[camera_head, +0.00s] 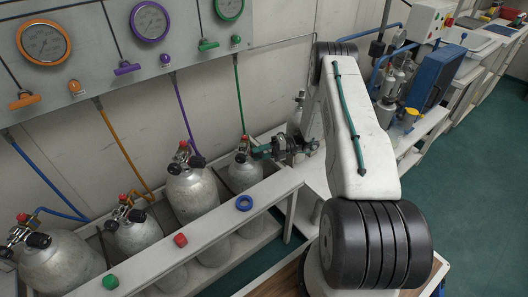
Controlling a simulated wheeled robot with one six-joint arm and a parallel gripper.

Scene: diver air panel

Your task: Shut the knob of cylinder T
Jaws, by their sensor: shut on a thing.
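Several grey cylinders stand in a row in a pale rack, with red and black knobs on their valves. No letter is readable, so I cannot tell which is cylinder T. My gripper (262,151) reaches in from the right at the valve of the rightmost cylinder (243,174), the one under the green hose. Its jaws are shut on the black knob on the right side of that valve, and they largely hide it. A red knob (245,138) shows on top of this valve, and another black knob (240,158) on its near side.
The other cylinders (190,195) stand to the left, with purple, orange and blue hoses. Gauges and coloured handles line the panel (90,60) above. Green floor is clear at right.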

